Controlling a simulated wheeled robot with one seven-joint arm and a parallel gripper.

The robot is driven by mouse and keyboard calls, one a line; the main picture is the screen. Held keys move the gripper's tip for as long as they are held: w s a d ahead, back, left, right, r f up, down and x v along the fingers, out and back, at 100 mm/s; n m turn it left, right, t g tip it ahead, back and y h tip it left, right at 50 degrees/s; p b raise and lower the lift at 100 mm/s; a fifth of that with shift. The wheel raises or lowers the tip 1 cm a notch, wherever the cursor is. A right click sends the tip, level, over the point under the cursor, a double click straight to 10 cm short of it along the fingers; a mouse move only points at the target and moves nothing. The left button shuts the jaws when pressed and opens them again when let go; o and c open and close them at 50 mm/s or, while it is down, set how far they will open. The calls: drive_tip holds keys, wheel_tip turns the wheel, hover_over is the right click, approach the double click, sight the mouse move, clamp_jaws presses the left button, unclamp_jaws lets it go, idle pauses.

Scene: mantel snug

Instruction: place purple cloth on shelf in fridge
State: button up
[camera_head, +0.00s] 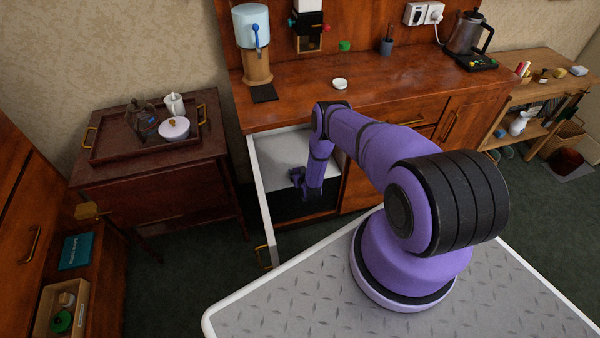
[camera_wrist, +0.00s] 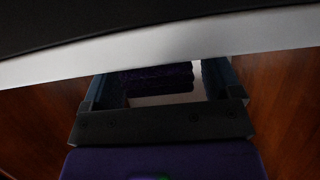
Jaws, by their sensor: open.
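The fridge (camera_head: 262,195) stands open under the wooden counter, its white-lined door swung out to the left. A pale inner surface (camera_head: 285,160) shows at its top and a dark area below. My gripper (camera_head: 297,178) is in front of or just inside the opening. In the wrist view my gripper (camera_wrist: 160,88) is open, with a finger on each side. The dark purple folded cloth (camera_wrist: 157,75) shows between the fingers, over a pale surface; I cannot tell whether it touches either finger. A white edge (camera_wrist: 40,67) crosses above and hides part of it. The cloth is not discernible in the head view.
The open door's edge (camera_head: 262,200) stands close left of my arm.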

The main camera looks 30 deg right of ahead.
drive_tip(key=shift+r, duration=0.2)
drive_tip(key=v, duration=1.2)
